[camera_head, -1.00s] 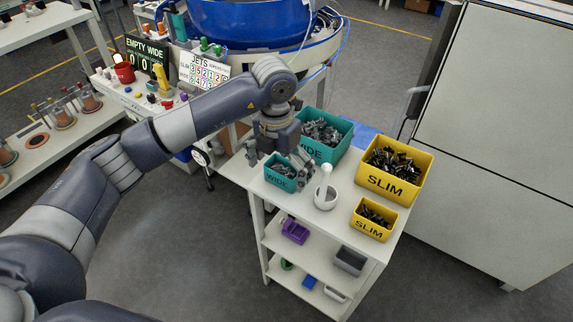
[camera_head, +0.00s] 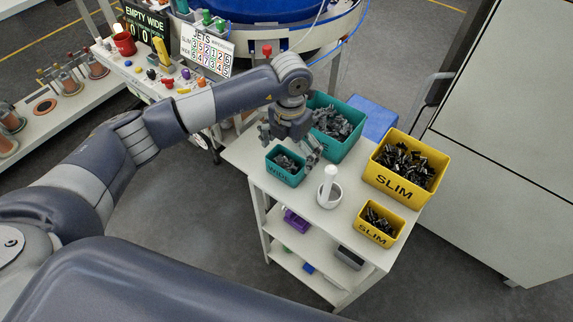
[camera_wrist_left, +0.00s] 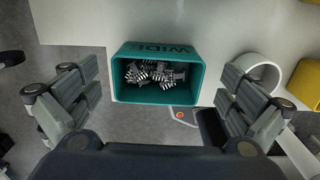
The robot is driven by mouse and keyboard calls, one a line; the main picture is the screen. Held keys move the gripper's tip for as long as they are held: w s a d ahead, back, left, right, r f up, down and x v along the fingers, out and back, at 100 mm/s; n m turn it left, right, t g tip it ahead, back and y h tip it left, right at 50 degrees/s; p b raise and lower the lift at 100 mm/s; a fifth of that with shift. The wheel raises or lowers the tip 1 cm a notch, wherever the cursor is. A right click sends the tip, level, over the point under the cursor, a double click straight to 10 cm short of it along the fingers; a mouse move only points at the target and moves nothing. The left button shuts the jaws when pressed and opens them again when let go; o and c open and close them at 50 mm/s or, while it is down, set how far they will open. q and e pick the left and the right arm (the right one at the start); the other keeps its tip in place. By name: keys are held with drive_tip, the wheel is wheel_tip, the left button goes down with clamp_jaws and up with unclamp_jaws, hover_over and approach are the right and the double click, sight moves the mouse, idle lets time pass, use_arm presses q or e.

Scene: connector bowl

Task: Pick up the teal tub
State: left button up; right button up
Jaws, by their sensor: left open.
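The small teal tub (camera_head: 275,172), marked WIDE, stands upright on the white cart top and holds grey connector pieces. In the left wrist view the tub (camera_wrist_left: 157,96) lies between the two spread finger pairs, with a gap on both sides. My left gripper (camera_head: 289,143) is open and empty, pointing down above and just behind the small tub; no contact shows. A larger teal tub (camera_head: 352,146), also marked WIDE, stands behind it, partly hidden by my gripper. My right gripper is not in view.
A large yellow SLIM tub (camera_head: 398,187) and a small yellow SLIM tub (camera_head: 372,234) are farther right. The cart's (camera_head: 240,158) left edge is close to the small tub.

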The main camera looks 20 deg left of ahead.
sight(286, 165)
use_arm(q)
drive_tip(key=f, duration=0.1)
drive_tip(key=f+p, duration=0.1)
drive_tip(key=s+f, duration=0.1)
drive_tip(key=shift+a+f, duration=0.3)
drive_tip(key=shift+f, duration=0.5)
drive_tip(key=c, duration=0.9)
drive_tip(key=shift+c, duration=0.5)
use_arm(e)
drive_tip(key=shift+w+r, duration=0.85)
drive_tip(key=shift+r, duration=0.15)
use_arm(q)
wheel_tip(286, 165, up, 10)
drive_tip(key=b, duration=0.2)
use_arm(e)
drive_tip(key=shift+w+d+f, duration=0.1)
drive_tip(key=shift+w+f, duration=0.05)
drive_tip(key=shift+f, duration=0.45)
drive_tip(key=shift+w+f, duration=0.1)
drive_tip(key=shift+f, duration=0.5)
